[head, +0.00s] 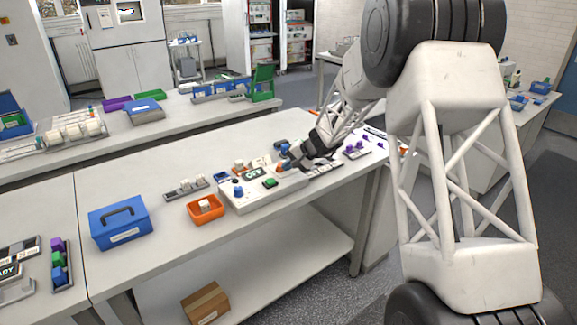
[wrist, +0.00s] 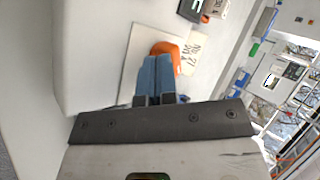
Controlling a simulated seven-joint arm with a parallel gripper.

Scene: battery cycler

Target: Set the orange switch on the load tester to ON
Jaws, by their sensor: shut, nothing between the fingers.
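The load tester (head: 240,203) is a low white box on the middle bench, with a blue knob, a green button and a display (head: 253,173) that seems to read OFF. A small orange part (head: 280,167), apparently the switch, sits at its far right end. My gripper (head: 286,152) is just above and beside that end. In the wrist view, my gripper's blue fingers (wrist: 156,68) are shut together and empty. Their tips overlap an orange part (wrist: 165,47) on a pale plate, partly hiding it. I cannot tell whether they touch or which way the switch is set.
An orange bin (head: 206,212) and a blue case (head: 120,225) stand left of the tester. A grey strip with small parts (head: 187,188) lies behind the bin. Purple parts (head: 356,150) lie to the right, near my arm.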

